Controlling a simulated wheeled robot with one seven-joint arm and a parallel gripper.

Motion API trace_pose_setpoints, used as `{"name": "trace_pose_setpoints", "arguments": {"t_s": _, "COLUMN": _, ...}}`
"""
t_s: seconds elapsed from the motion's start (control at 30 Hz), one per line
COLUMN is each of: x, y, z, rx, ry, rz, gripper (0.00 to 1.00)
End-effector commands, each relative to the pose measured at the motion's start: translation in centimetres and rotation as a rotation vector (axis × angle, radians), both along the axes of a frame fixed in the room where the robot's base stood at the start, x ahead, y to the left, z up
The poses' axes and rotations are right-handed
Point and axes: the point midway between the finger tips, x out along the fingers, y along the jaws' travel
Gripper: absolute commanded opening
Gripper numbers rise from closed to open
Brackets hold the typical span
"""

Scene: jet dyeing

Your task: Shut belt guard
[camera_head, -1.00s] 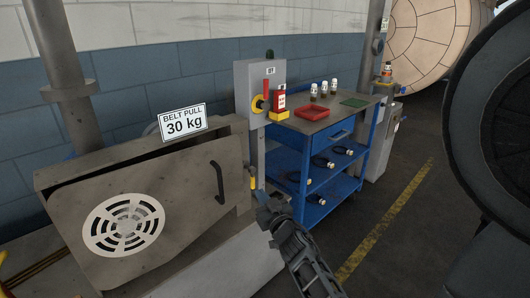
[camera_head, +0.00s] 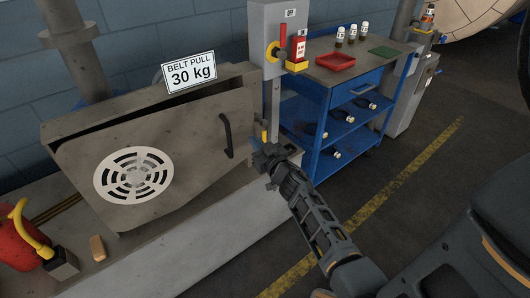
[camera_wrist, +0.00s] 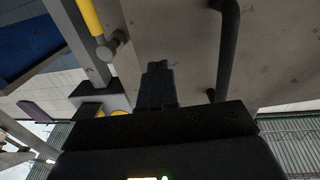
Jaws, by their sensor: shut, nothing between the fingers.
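The belt guard (camera_head: 190,140) is a grey metal panel with a round white vent, at the left in the head view. It sits askew on its housing (camera_head: 110,118), with a dark gap along its top edge. Its black bar handle (camera_head: 227,135) is near its right edge; the handle also shows in the wrist view (camera_wrist: 228,50). My gripper (camera_head: 260,150) is shut and empty, to the right of the handle. In the wrist view its fingertips (camera_wrist: 158,68) are in front of the guard's surface, left of the handle; I cannot tell whether they touch it.
A yellow-handled part (camera_wrist: 92,18) is close to my gripper. A grey control post (camera_head: 270,60) and a blue cart (camera_head: 318,105) stand to the right. A red extinguisher (camera_head: 18,245) and a tan block (camera_head: 97,248) are at lower left.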

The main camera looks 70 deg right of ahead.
Motion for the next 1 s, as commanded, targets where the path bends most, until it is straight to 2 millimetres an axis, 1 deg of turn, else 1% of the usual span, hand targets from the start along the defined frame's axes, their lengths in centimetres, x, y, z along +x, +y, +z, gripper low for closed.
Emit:
{"name": "trace_pose_setpoints", "arguments": {"t_s": 0.03, "x": 0.7, "y": -0.7, "z": -0.1, "rx": -0.001, "ry": -0.002, "rz": -0.001, "gripper": 0.0}}
{"name": "trace_pose_setpoints", "arguments": {"t_s": 0.1, "x": 1.5, "y": -1.3, "z": -0.1, "rx": 0.0, "ry": -0.002, "rz": -0.002, "gripper": 0.0}}
{"name": "trace_pose_setpoints", "arguments": {"t_s": 0.2, "x": 2.4, "y": -1.9, "z": -0.1, "rx": 0.0, "ry": -0.001, "rz": -0.001, "gripper": 0.0}}
{"name": "trace_pose_setpoints", "arguments": {"t_s": 0.3, "x": 3.0, "y": -2.4, "z": -0.1, "rx": 0.0, "ry": 0.0, "rz": -0.002, "gripper": 0.0}}
{"name": "trace_pose_setpoints", "arguments": {"t_s": 0.77, "x": 3.4, "y": -2.7, "z": 0.0, "rx": 0.0, "ry": 0.0, "rz": -0.001, "gripper": 0.0}}
{"name": "trace_pose_setpoints", "arguments": {"t_s": 0.87, "x": 4.2, "y": -3.3, "z": -0.1, "rx": 0.0, "ry": -0.002, "rz": 0.0, "gripper": 0.0}}
{"name": "trace_pose_setpoints", "arguments": {"t_s": 1.0, "x": 6.3, "y": -5.0, "z": -0.2, "rx": -0.003, "ry": -0.002, "rz": 0.0, "gripper": 0.0}}
